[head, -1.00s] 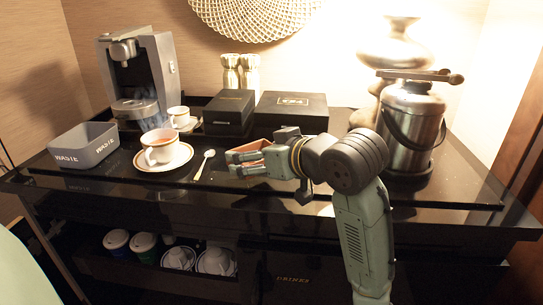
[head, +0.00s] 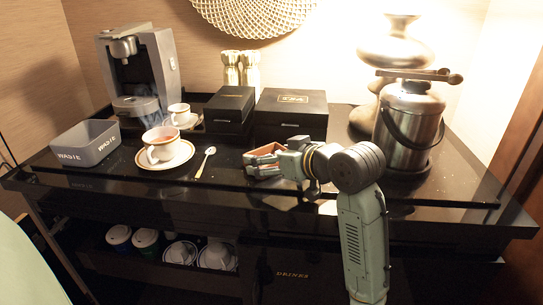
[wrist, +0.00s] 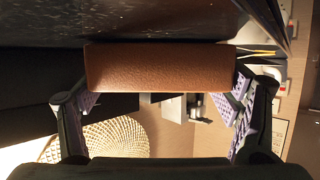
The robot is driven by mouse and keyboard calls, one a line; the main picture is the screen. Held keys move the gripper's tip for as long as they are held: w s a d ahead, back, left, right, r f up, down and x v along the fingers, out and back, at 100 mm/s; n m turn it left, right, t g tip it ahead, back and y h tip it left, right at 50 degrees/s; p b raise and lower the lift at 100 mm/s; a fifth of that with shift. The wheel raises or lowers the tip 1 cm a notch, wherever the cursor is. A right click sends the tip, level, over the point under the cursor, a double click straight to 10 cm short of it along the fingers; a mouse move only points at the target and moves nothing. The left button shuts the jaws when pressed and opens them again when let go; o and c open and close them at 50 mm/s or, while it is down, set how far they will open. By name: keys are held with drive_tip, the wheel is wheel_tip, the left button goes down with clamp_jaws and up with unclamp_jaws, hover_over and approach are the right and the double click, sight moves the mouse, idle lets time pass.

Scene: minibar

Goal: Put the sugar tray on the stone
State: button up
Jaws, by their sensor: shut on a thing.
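The sugar tray is a small brown leather-like box (head: 266,150) with an open top, over the front middle of the counter. My gripper (head: 268,163) is shut on it, with a finger on each side. In the wrist view the tray's brown face (wrist: 160,66) spans the space between the two fingers (wrist: 160,112). It looks roughly level and close to the dark surface; whether it touches is not clear. The glossy black counter top (head: 215,185) looks like the stone; no separate stone slab is distinguishable.
Left of the tray lie a spoon (head: 205,162) and a cup on a saucer (head: 164,150), then a grey waste bin (head: 86,145). Black boxes (head: 290,110) stand behind it. A steel ice bucket (head: 408,125) stands right. The counter's front strip is mostly clear.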

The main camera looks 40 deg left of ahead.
drive_tip(key=o, duration=1.1)
drive_tip(key=shift+f, duration=0.1)
